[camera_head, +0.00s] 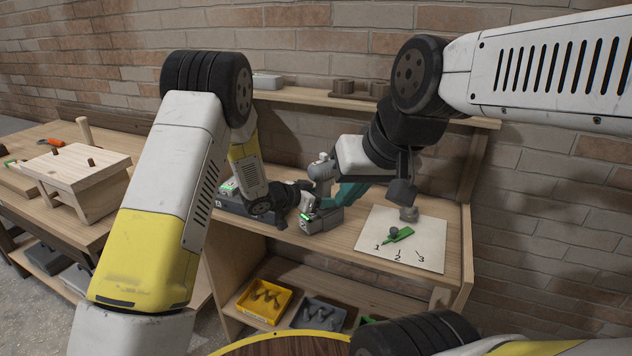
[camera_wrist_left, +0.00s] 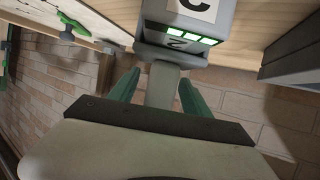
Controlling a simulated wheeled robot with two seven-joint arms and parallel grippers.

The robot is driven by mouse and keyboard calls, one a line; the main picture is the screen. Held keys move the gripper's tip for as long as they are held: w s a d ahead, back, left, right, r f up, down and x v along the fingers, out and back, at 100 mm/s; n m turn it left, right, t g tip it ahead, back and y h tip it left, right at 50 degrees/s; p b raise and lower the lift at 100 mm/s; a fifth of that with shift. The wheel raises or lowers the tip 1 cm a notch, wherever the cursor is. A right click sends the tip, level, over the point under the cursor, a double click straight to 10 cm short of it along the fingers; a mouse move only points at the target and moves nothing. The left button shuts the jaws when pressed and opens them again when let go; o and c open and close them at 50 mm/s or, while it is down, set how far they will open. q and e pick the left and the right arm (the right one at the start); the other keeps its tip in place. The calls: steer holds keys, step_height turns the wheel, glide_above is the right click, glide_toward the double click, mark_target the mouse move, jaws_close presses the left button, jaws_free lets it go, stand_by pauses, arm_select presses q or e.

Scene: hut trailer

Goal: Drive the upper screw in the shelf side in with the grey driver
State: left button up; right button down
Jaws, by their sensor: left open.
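The grey driver (camera_head: 323,218) stands on the shelf board with a green-lit block at its foot. In the left wrist view the block (camera_wrist_left: 178,40) carries a letter C and green lights. My left gripper (camera_wrist_left: 160,78) is open, its teal fingers on either side of a pale grey handle; contact cannot be told. Teal finger parts also show beside the driver in the head view. My right arm reaches in from the upper right, and its jaws cannot be made out clearly. The shelf side (camera_head: 468,230) stands at the right; I cannot make out its upper screw.
A white card (camera_head: 430,255) marked 1, 2, 3 lies on the board with a green piece (camera_head: 398,235). Below are a yellow bin (camera_head: 264,302) and a grey bin (camera_head: 320,314). A workbench (camera_head: 75,225) with a wooden stool-like piece (camera_head: 80,170) stands left. An upper shelf runs along the brick wall.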

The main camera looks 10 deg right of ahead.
arm_select(q)
jaws_close()
stand_by(1.4)
steer(key=shift+r, duration=0.1)
